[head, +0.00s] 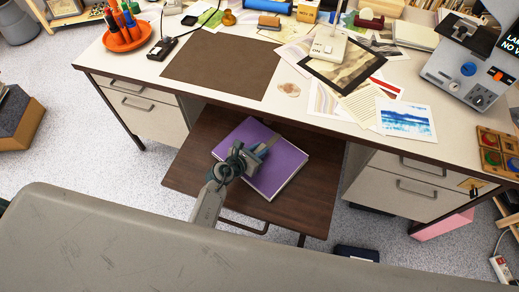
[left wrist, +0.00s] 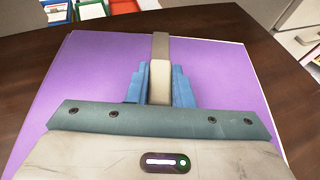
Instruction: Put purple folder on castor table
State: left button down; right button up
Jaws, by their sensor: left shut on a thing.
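The purple folder (head: 285,165) lies flat over the dark brown wooden top of the low castor table (head: 316,205), in front of the desk. Its pale page edges show at the lower right. My left gripper (head: 262,149) is over the middle of the folder and shut on it. In the left wrist view the folder (left wrist: 215,75) spreads out behind my shut fingers (left wrist: 160,80), with the brown tabletop (left wrist: 270,70) around it. The exact grip point is hidden, and I cannot tell whether the folder's underside touches the top. My right gripper is not in view.
The cream desk (head: 140,62) stands behind, with a brown mat (head: 222,68), several prints and a grey device (head: 470,68) on it. Its drawers (head: 425,180) flank the low table. A grey surface (head: 250,255) fills the front. Speckled floor (head: 90,165) is free at left.

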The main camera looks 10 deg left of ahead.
pick_arm(q)
jog(key=c, duration=1.7)
grip_release()
jog(key=shift+f, duration=0.1)
jog(key=o, duration=0.4)
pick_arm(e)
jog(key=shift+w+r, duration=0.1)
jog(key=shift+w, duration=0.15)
pick_arm(q)
jog(key=shift+r, duration=0.25)
jog(key=v, duration=1.1)
jog(key=shift+f, duration=0.2)
jog(key=shift+s+a+r, duration=0.25)
jog(key=shift+s, duration=0.2)
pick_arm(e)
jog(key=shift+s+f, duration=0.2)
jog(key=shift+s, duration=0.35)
